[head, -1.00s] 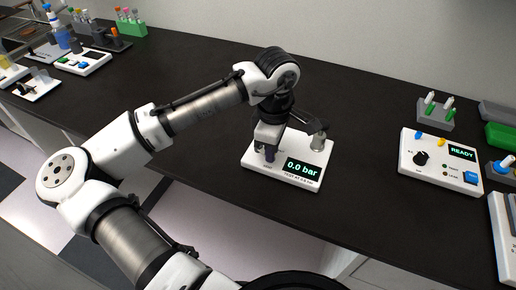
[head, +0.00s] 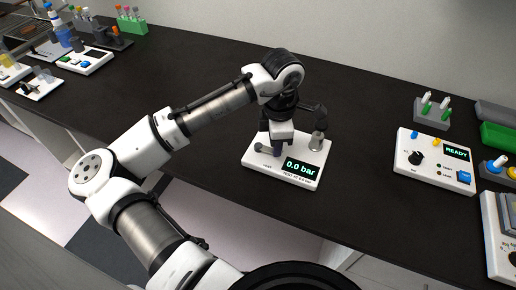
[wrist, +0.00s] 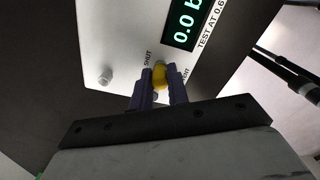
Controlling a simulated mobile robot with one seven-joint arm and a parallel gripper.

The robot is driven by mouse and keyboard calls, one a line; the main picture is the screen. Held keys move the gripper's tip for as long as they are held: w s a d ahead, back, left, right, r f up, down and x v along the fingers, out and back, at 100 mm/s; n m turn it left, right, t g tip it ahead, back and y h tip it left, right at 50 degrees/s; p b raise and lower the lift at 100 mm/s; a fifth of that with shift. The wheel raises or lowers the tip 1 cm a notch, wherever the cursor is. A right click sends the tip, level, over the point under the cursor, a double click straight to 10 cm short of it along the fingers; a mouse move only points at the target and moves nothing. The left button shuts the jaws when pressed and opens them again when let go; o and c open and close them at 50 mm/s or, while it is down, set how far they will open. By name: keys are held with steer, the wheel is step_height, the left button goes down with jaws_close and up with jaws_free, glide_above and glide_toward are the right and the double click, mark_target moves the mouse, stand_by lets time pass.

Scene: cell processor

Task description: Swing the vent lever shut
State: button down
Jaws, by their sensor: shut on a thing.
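The pressure unit (head: 305,147) is a white panel with a "0.0 bar" display, on the dark bench under my gripper. It also shows in the wrist view (wrist: 120,30). My gripper (wrist: 158,96) is shut on the yellow vent lever (wrist: 160,75), which sits between the two fingers. The "SHUT" label is left of the lever and a partly hidden label is right of it. In the head view my gripper (head: 277,150) is low over the panel's left half and the lever is hidden.
A grey round fitting (head: 258,147) stands at the panel's left end, and a metal cylinder (head: 316,141) at its back right. A box reading "READY" (head: 430,172) and a tube rack (head: 431,113) are farther right. The bench left of the panel is clear.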

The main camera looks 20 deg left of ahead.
steer(key=c, duration=1.4)
jaws_free()
steer(key=shift+o, duration=0.2)
steer(key=shift+r, duration=0.1)
step_height(320, 180, up, 3)
steer(key=p, duration=0.3)
steer(key=shift+r, duration=1.4)
